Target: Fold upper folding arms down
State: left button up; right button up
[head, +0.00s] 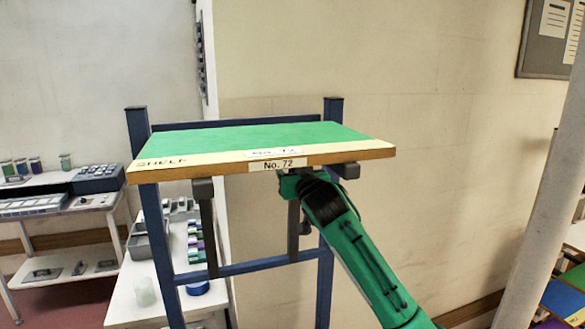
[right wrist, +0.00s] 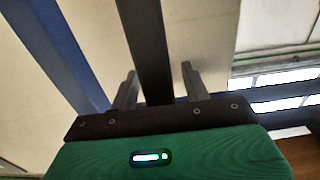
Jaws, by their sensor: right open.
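A green-topped shelf board (head: 250,138) with a wooden front edge marked No. 72 lies level on a blue frame. Beneath it a dark left folding arm (head: 207,230) slopes steeply down from a grey block at the front edge. A second dark folding arm (head: 293,230) hangs lower right, partly behind my right gripper (head: 288,186). That gripper is just under the board's front edge. In the right wrist view its fingers (right wrist: 160,85) are open, one on each side of a dark bar (right wrist: 147,45), with gaps visible; contact is not evident. My left gripper is out of view.
A blue frame post (head: 326,265) stands behind my right arm, and a blue crossbar (head: 245,267) runs low. A white bench (head: 135,300) with small containers stands behind at left. A pale pole (head: 545,190) rises at right.

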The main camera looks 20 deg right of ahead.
jog(key=shift+w, duration=0.2)
grip_shut()
jog(key=shift+f, duration=0.1)
